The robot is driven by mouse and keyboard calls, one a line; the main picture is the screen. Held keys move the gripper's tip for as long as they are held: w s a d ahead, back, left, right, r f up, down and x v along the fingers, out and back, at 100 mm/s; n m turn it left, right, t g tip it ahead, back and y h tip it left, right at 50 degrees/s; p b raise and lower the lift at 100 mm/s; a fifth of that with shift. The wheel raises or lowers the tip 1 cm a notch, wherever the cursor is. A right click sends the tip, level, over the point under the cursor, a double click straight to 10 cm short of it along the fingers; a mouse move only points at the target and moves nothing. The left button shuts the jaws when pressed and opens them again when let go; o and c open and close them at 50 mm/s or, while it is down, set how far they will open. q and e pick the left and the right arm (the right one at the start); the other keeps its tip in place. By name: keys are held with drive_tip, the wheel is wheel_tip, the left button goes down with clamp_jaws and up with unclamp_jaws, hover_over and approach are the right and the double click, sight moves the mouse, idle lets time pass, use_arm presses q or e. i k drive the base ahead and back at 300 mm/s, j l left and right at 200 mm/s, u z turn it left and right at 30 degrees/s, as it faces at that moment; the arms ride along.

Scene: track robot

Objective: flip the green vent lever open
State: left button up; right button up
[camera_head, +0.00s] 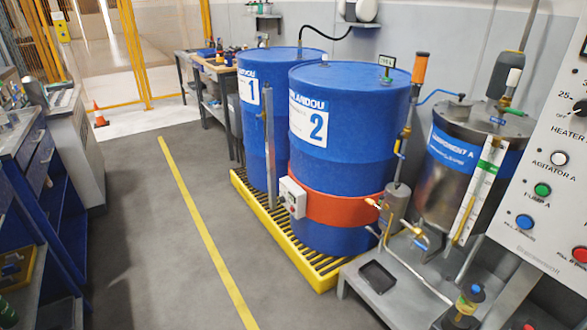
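A small green lever-like part (513,111) sits on the lid of the steel tank (440,175) at the right. A green fitting (387,79) also stands on top of blue drum 2 (345,190), under a small tag. I cannot tell for sure which of these is the vent lever, or whether it is open or shut. Neither of my grippers is in view.
Blue drum 1 (253,112) stands beside drum 2 on a yellow spill pallet (262,215). A control panel (545,150) with several buttons fills the right edge. A low grey stand (347,280) bears pipes and a black tray (378,277). The floor (130,210) at left centre is clear.

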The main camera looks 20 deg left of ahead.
sight(385, 78)
drive_tip(key=u, duration=0.25)
drive_tip(key=i+l, duration=0.15)
drive_tip(key=i, duration=0.35)
drive_tip(key=i+l, duration=0.15)
drive_tip(key=i, duration=0.3)
drive_tip(key=i+l, duration=0.1)
drive_tip(key=i, duration=0.4)
